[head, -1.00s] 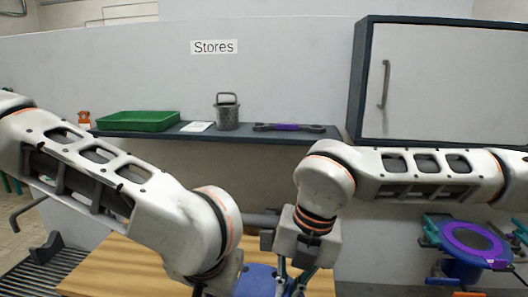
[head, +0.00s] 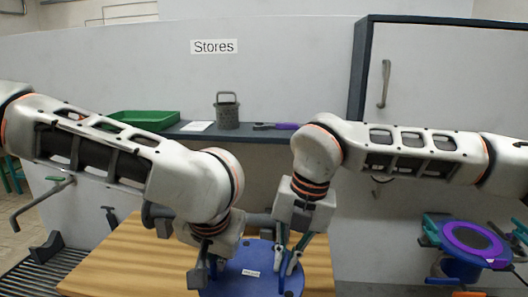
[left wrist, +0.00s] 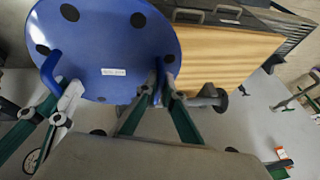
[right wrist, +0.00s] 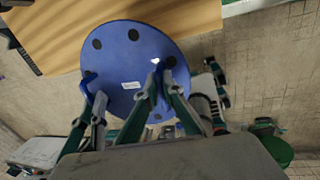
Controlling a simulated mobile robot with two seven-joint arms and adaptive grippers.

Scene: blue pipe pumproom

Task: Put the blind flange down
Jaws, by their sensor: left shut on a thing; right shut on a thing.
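The blind flange (head: 250,279) is a round blue disc with dark holes round its rim, a small white label and two blue handles. It shows at the bottom of the head view, in the left wrist view (left wrist: 112,40) and in the right wrist view (right wrist: 125,60). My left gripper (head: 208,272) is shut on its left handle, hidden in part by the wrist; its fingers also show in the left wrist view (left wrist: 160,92). My right gripper (head: 288,262) is shut on the right handle; its fingers also show in the right wrist view (right wrist: 160,92).
A wooden table top (head: 120,265) lies behind and beside the flange; I cannot tell the gap between them. A wall shelf holds a green tray (head: 150,121), a mesh basket (head: 228,112) and a purple-marked tool (head: 285,126). A blue pipe end with a purple ring (head: 472,240) stands at right.

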